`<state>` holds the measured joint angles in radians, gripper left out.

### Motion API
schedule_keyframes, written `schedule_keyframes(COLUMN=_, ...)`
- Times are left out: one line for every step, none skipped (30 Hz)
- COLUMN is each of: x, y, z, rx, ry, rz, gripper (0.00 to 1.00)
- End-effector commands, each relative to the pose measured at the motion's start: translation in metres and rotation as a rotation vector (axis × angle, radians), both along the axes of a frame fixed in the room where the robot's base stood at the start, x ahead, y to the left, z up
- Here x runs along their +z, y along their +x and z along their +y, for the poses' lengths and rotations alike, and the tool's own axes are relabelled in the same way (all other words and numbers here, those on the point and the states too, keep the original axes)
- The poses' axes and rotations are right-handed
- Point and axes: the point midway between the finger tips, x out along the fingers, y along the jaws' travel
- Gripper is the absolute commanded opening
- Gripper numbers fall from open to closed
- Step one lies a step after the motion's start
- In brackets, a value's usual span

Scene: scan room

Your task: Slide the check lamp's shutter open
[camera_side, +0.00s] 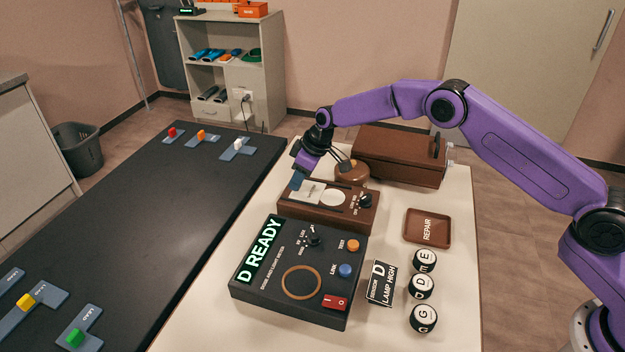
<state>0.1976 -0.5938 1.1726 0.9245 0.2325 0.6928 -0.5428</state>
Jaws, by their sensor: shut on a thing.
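The check lamp is a brown box (328,218) behind the dark console, with a pale round lens (333,197) and a black knob (365,201) on top. Its shutter, a light grey plate (309,193), lies left of the lens. The lens looks uncovered. My gripper (297,182) is at the left end of the shutter, shut on its left edge or a tab there. The fingertips hide the exact contact.
The dark console (335,312) reads "D READY". A round brown object (352,175) and a brown case (399,157) stand behind the lamp. A black belt (150,225) runs left.

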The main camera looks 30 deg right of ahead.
Motion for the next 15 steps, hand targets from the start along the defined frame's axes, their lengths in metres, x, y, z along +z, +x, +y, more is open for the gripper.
schedule_keyframes(x=-0.001, y=0.005, z=0.005, rx=0.001, ry=0.000, rz=-0.002, gripper=0.00)
schedule_keyframes(x=0.000, y=0.007, z=0.006, rx=0.000, ry=0.001, rz=-0.004, gripper=0.00)
schedule_keyframes(x=0.000, y=0.010, z=0.009, rx=0.000, ry=0.000, rz=-0.004, gripper=0.00)
schedule_keyframes(x=0.000, y=0.011, z=0.010, rx=-0.001, ry=-0.001, rz=-0.003, gripper=0.00)
schedule_keyframes(x=0.000, y=0.013, z=0.012, rx=-0.001, ry=-0.001, rz=-0.003, gripper=0.00)
schedule_keyframes(x=0.000, y=0.014, z=0.013, rx=-0.001, ry=-0.001, rz=-0.003, gripper=0.00)
schedule_keyframes(x=0.000, y=0.015, z=0.014, rx=-0.001, ry=-0.001, rz=-0.003, gripper=0.00)
schedule_keyframes(x=0.000, y=0.016, z=0.015, rx=-0.001, ry=-0.001, rz=-0.003, gripper=0.00)
schedule_keyframes(x=0.000, y=0.017, z=0.016, rx=-0.002, ry=-0.001, rz=-0.004, gripper=0.00)
schedule_keyframes(x=0.000, y=0.017, z=0.016, rx=-0.002, ry=-0.001, rz=-0.004, gripper=0.00)
schedule_keyframes(x=0.000, y=0.017, z=0.016, rx=-0.002, ry=-0.001, rz=-0.004, gripper=0.00)
schedule_keyframes(x=0.000, y=0.018, z=0.017, rx=-0.002, ry=0.000, rz=-0.004, gripper=0.00)
schedule_keyframes(x=0.000, y=0.018, z=0.017, rx=-0.003, ry=0.000, rz=-0.006, gripper=0.00)
schedule_keyframes(x=0.001, y=0.018, z=0.017, rx=-0.003, ry=0.000, rz=-0.006, gripper=0.00)
schedule_keyframes(x=0.001, y=0.018, z=0.017, rx=-0.002, ry=0.000, rz=-0.007, gripper=0.00)
